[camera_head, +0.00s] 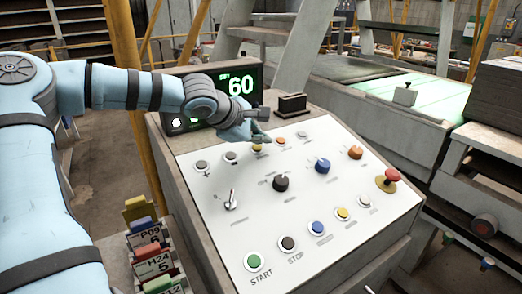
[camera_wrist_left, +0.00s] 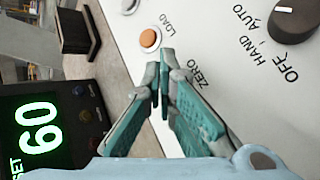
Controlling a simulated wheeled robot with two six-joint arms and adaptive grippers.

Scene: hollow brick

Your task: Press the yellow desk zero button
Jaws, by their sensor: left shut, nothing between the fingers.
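The control desk (camera_head: 208,210) has a white sloping panel with several buttons and knobs. A yellow button (camera_head: 257,148) sits in its top row, just below my left gripper (camera_head: 264,139). The gripper's fingers are shut and empty, with their tips over or very close to this button; I cannot tell whether they touch. In the left wrist view the fingertips (camera_wrist_left: 160,72) are together beside the printed word ZERO, and they hide the button there. The orange button (camera_wrist_left: 150,38) marked LOAD is just beyond them. My right gripper is not in view.
A display (camera_head: 240,85) reading 60 stands behind the panel, with a dark block (camera_head: 292,104) beside it. A black knob (camera_head: 281,183), a blue knob (camera_head: 322,166) and a red mushroom button (camera_head: 391,175) stand up from the panel. Another yellow button (camera_head: 343,213) is lower right.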

